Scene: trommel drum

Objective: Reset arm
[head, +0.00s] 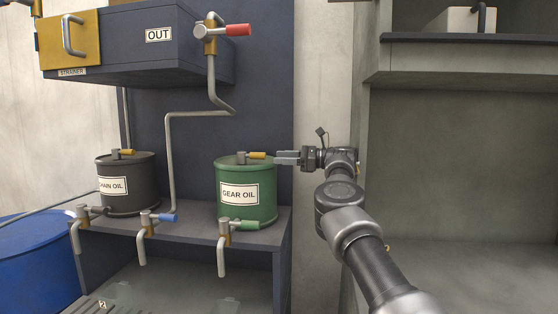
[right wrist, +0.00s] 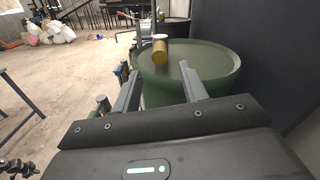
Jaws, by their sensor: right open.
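My right gripper (head: 288,158) reaches in from the right in the head view, at the lid height of the green gear oil drum (head: 246,192). In the right wrist view its two fingers (right wrist: 158,85) are apart with nothing between them. They point toward the yellow lid handle (right wrist: 160,50) on the green drum (right wrist: 215,68). In the head view the fingertips are close to the right end of that yellow handle (head: 256,155); whether they touch cannot be told. My right arm (head: 345,205) extends up from the lower right. My left gripper is not in view.
A dark chain oil drum (head: 127,185) stands left on the same shelf (head: 190,228). Taps with a blue handle (head: 166,218) and a green handle (head: 246,225) hang at its front edge. A red-handled valve (head: 236,30) is above. A blue barrel (head: 35,265) stands lower left.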

